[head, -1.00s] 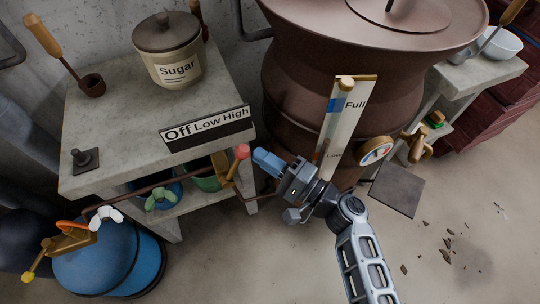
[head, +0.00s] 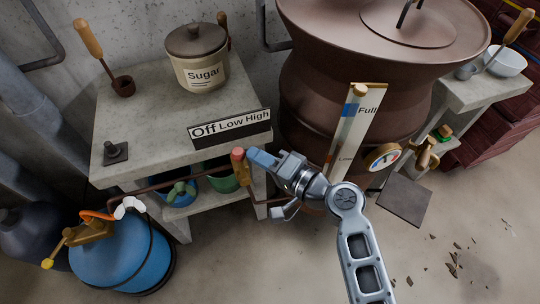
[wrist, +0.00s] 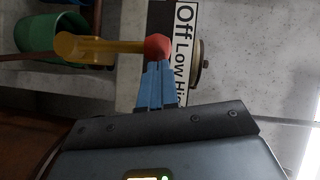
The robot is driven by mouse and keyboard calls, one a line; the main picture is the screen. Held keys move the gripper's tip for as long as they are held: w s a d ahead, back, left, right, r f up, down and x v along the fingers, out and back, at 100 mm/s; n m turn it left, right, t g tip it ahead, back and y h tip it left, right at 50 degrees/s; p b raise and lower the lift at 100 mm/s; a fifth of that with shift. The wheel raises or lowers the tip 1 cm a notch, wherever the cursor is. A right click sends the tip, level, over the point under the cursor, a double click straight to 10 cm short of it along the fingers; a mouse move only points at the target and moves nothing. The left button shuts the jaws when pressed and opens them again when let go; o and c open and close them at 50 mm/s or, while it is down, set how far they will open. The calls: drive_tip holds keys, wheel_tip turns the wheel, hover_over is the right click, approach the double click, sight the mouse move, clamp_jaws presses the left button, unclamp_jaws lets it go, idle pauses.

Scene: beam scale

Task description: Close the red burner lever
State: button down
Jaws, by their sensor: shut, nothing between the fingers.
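The burner lever has a red knob (head: 237,154) on a yellow-brown arm (head: 242,174); it stands upright on the pipe, below the "Off Low High" sign (head: 230,126). In the wrist view the red knob (wrist: 157,47) and yellow lever arm (wrist: 98,47) lie just past my fingertips. My gripper (head: 252,155) is shut with nothing between its blue fingers. Its tips are at the right side of the knob, touching or nearly so; I cannot tell which. The blue fingers also show in the wrist view (wrist: 156,85).
A concrete table (head: 150,130) holds a sugar jar (head: 202,70) and a dark wooden-handled ladle (head: 123,86). A blue gas tank (head: 120,262) stands at lower left. Open floor lies in front.

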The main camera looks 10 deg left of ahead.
sight(238, 157)
drive_tip(key=a, duration=0.1)
drive_tip(key=s+a+n+h, duration=0.1)
drive_tip(key=p, duration=0.1)
drive_tip(key=shift+s+a+r+n+h, duration=0.3)
drive_tip(key=shift+s+a+r+n, duration=0.05)
drive_tip(key=shift+a+n, duration=0.05)
drive_tip(key=a, duration=0.1)
drive_tip(key=s, duration=0.1)
drive_tip(key=a, duration=0.1)
drive_tip(key=shift+s+a+f, duration=0.25)
drive_tip(key=shift+a, duration=0.05)
